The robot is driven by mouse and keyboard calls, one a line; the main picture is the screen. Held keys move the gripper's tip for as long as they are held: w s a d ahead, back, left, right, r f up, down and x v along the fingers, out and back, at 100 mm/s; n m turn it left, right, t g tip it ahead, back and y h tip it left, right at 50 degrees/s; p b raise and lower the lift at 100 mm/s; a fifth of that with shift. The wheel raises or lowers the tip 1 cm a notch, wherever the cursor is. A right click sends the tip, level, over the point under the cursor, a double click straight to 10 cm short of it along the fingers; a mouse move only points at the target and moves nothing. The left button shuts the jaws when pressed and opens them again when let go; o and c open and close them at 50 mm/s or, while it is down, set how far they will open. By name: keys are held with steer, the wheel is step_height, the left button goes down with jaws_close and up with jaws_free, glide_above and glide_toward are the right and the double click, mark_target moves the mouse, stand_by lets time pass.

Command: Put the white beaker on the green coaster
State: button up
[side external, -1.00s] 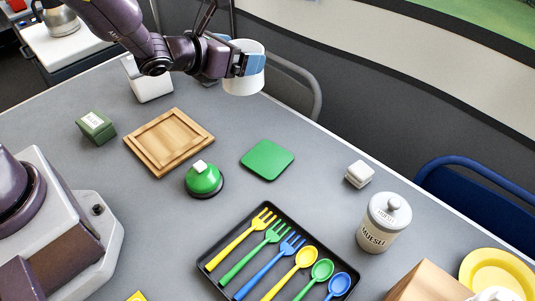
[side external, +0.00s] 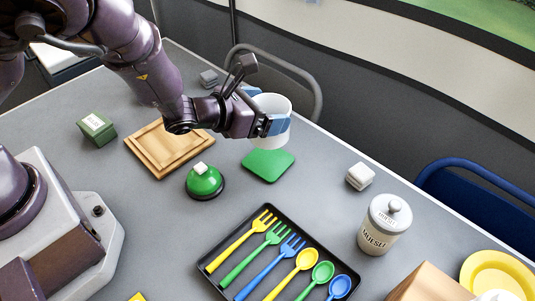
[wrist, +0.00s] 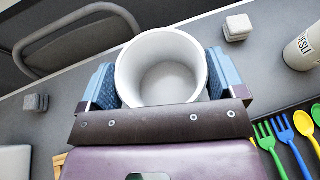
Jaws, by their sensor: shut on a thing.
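The white beaker (side external: 272,112) is held upright between the blue-padded fingers of my gripper (side external: 268,124). In the wrist view the beaker (wrist: 162,66) shows from above, open and empty, with a finger of my gripper (wrist: 162,82) on each side. The green coaster (side external: 267,165) lies flat on the grey table. In the side view the beaker appears above the coaster's far edge; the gap between them is hard to judge. The coaster is not visible in the wrist view.
A green bell (side external: 204,181) and a wooden board (side external: 166,150) stand left of the coaster. A black cutlery tray (side external: 214,272) lies in front. A small white block (side external: 360,176) and a muesli jar (side external: 384,225) are to the right. A chair (side external: 318,92) stands behind the table edge.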

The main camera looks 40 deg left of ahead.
mark_target(265, 139)
step_height(265, 139, down, 8)
steer(key=shift+r, duration=0.2)
steer(key=shift+f, duration=0.1)
steer(key=o, duration=1.3)
steer(key=shift+f, duration=0.1)
